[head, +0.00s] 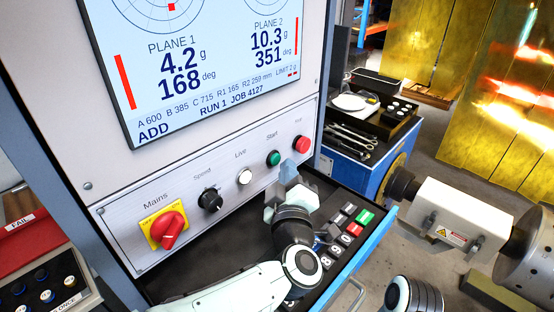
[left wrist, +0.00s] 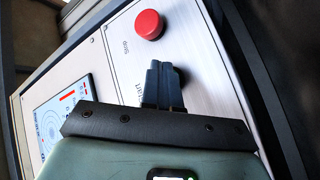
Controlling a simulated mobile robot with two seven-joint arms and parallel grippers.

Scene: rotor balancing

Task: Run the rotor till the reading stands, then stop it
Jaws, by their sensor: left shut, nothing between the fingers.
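The display (head: 190,60) reads plane 1 at 4.2 g, 168 deg and plane 2 at 10.3 g, 351 deg, with "RUN 1" and "ADD" below. On the panel under it, the green Start button (head: 273,158) is left of the red Stop button (head: 301,144). My left gripper (head: 289,172) is shut and empty, its tips close in front of the panel near these two buttons. In the left wrist view the shut fingers (left wrist: 161,84) hide the Start button, and the red button (left wrist: 148,25) stands clear beyond them. Contact cannot be told. A grey rotor (head: 532,262) shows partly at the right edge.
A red and yellow Mains switch (head: 168,230), a black Speed knob (head: 210,199) and a white Live lamp (head: 244,176) sit along the panel. A keypad (head: 345,225) lies below my left gripper. A blue cabinet (head: 350,172) with tools stands behind.

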